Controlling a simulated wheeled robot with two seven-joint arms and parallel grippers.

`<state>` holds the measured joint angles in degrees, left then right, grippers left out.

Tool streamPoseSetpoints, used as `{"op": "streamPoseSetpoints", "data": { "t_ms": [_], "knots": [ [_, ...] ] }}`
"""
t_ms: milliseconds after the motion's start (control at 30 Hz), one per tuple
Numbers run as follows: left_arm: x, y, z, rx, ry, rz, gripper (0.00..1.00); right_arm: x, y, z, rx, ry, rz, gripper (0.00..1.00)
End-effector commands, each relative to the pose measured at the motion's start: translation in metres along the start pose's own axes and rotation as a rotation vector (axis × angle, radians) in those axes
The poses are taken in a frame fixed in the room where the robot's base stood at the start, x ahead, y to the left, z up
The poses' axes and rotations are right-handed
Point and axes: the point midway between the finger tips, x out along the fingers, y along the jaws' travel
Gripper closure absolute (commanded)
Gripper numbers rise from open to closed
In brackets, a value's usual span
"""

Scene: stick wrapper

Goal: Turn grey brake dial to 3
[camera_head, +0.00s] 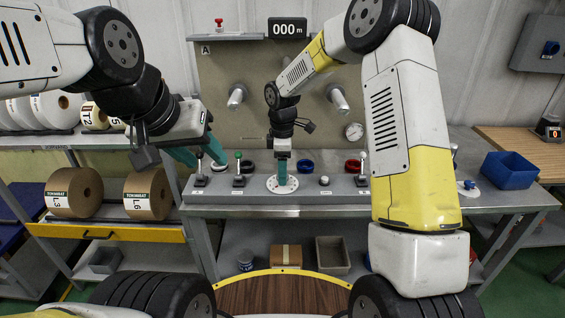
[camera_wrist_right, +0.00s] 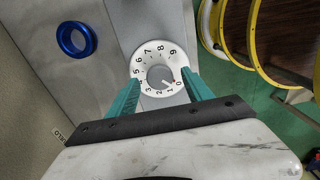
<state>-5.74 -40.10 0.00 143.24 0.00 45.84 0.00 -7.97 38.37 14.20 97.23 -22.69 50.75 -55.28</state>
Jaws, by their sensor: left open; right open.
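The grey brake dial (camera_wrist_right: 153,73) is a grey knob on a round white plate with black numbers, set in the grey console. In the right wrist view its white pointer mark lies toward the 0 and 1 side, near 1. My right gripper (camera_wrist_right: 162,80) is open, its teal fingertips on either side of the knob; I cannot tell whether they touch it. In the head view the white dial plate (camera_head: 272,186) shows under my right gripper (camera_head: 282,172), which hides the knob. My left gripper (camera_head: 201,153) is open and empty, above the console's left end.
A blue ring (camera_wrist_right: 77,39) lies beside the dial. A blue bin (camera_head: 510,170) stands on the bench at right. Rolls (camera_head: 73,192) fill the left shelf. A display (camera_head: 288,28) reads 000 m.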

Motion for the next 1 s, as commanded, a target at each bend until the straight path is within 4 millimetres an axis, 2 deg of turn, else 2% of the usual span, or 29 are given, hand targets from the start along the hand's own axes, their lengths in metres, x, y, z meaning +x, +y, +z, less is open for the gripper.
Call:
{"op": "streamPoseSetpoints", "data": {
  "t_ms": [133, 367, 667, 700, 1000],
  "knots": [
    [0.0000, 0.0000, 0.0000, 0.000, 0.000, 0.000, 0.55, 0.0079, 0.0001, 0.0000, 0.000, 0.000, 0.001, 0.41],
    [-0.0001, 0.0000, 0.0000, 0.000, 0.000, 0.000, 0.55, 0.0086, 0.0001, 0.0002, 0.000, 0.000, 0.001, 0.41],
    [-0.0001, 0.0000, 0.0000, 0.000, 0.000, 0.000, 0.55, 0.0083, 0.0001, 0.0002, 0.000, 0.000, 0.001, 0.98],
    [-0.0001, 0.0000, 0.0000, 0.000, 0.000, 0.000, 0.55, 0.0083, 0.0002, 0.0002, 0.001, 0.000, 0.001, 1.00],
    [-0.0001, 0.0000, 0.0000, 0.000, 0.000, 0.000, 0.55, 0.0081, 0.0003, 0.0004, 0.044, 0.000, 0.002, 1.00]
  ]
}}
